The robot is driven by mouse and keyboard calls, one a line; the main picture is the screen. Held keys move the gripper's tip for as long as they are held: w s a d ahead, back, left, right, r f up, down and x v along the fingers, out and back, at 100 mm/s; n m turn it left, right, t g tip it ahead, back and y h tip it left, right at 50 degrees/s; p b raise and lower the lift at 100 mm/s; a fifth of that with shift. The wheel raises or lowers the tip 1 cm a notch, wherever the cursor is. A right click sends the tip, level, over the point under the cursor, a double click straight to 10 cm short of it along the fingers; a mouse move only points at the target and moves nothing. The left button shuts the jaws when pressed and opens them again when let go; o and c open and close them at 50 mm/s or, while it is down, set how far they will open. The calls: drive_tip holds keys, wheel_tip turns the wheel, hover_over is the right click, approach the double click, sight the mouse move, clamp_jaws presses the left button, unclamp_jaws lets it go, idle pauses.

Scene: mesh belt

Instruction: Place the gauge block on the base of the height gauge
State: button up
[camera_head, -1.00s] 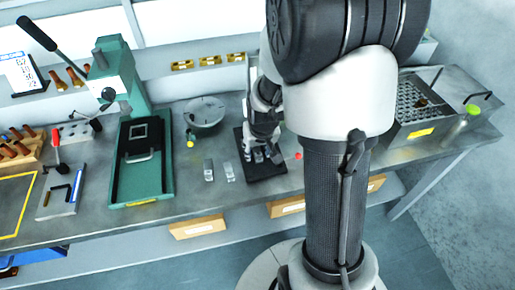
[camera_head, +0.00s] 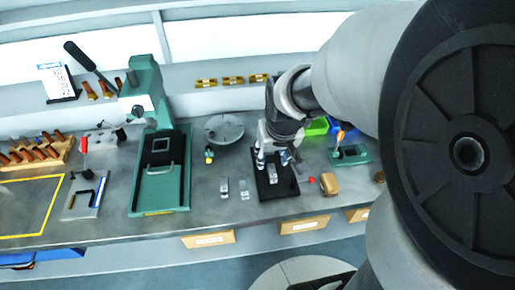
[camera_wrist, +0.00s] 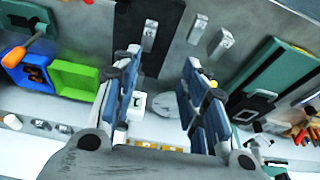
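A small metallic block, which looks like the gauge block (camera_head: 272,172), rests on the black base (camera_head: 284,188) of the height gauge. In the wrist view, the block (camera_wrist: 150,30) and the black base (camera_wrist: 152,58) show at the top, beyond the fingertips. My gripper (camera_head: 275,160) is over the rear part of the base; in the wrist view (camera_wrist: 160,62) its blue-padded fingers stand wide apart with nothing gripped. A white part (camera_wrist: 137,105) shows between the fingers, possibly the gauge's upper part. My gripper hides most of the gauge's upright.
Two similar metal blocks (camera_head: 224,187) (camera_head: 243,189) stand left of the base. A round plate (camera_head: 224,128) is behind them and a green press (camera_head: 160,170) further left. A red ball (camera_head: 311,180) and tan object (camera_head: 330,184) lie right. Green and blue bins (camera_wrist: 73,78) are nearby.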

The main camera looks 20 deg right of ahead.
drive_tip(key=s+a+r+n, duration=0.1)
drive_tip(key=s+a+r, duration=0.3)
drive_tip(key=s, duration=0.3)
drive_tip(key=s+a+r+n+t, duration=0.1)
drive_tip(key=s+a+r, duration=0.4)
drive_tip(key=s, duration=0.2)
drive_tip(key=shift+s+n+y, duration=0.25)
drive_tip(key=shift+n+y, duration=0.05)
drive_tip(key=shift+y, duration=0.1)
drive_tip(key=shift+d+r, duration=0.15)
